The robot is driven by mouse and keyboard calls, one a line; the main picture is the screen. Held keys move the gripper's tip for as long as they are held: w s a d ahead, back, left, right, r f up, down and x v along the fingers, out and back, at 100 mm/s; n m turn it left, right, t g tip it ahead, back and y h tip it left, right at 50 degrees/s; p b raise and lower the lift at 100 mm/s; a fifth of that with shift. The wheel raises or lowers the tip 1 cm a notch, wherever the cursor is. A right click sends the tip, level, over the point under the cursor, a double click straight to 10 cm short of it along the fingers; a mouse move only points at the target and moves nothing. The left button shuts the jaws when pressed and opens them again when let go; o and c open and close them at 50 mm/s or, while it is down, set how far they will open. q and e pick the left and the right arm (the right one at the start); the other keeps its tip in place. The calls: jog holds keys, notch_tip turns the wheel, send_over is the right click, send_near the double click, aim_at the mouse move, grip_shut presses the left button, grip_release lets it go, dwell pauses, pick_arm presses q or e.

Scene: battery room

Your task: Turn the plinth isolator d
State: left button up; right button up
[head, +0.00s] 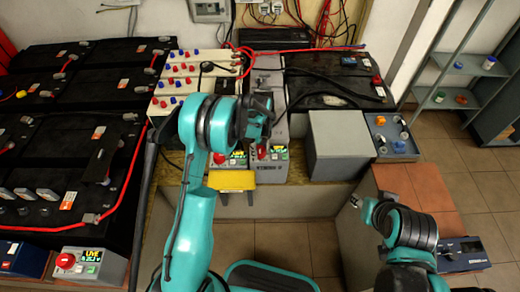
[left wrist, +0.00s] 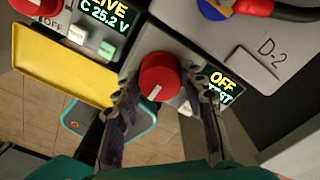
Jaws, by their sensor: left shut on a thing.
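The red rotary knob of an isolator (left wrist: 160,75) sits between the two fingers of my left gripper (left wrist: 165,105) in the left wrist view. The fingers are shut on its sides, and a white mark shows on its face. The display beside it (left wrist: 222,88) reads OFF and TEST. In the head view the knob (head: 262,152) shows just below my left gripper (head: 258,128). My right gripper (head: 356,201) is at the right, away from the isolators, and too small to tell its jaws.
A neighbouring unit (left wrist: 105,12) reads LIVE, C 25.2 V. A yellow tray (left wrist: 60,70) juts out below it. A plate marked D-2 (left wrist: 255,58) is at the right. A grey box (head: 340,145) stands right of the isolators, and black batteries (head: 60,160) fill the left.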

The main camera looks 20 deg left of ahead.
aim_at(260, 149)
pick_arm(q)
jog(key=o, duration=1.2)
jog(key=shift+c, duration=0.2)
notch_tip(260, 149, up, 12)
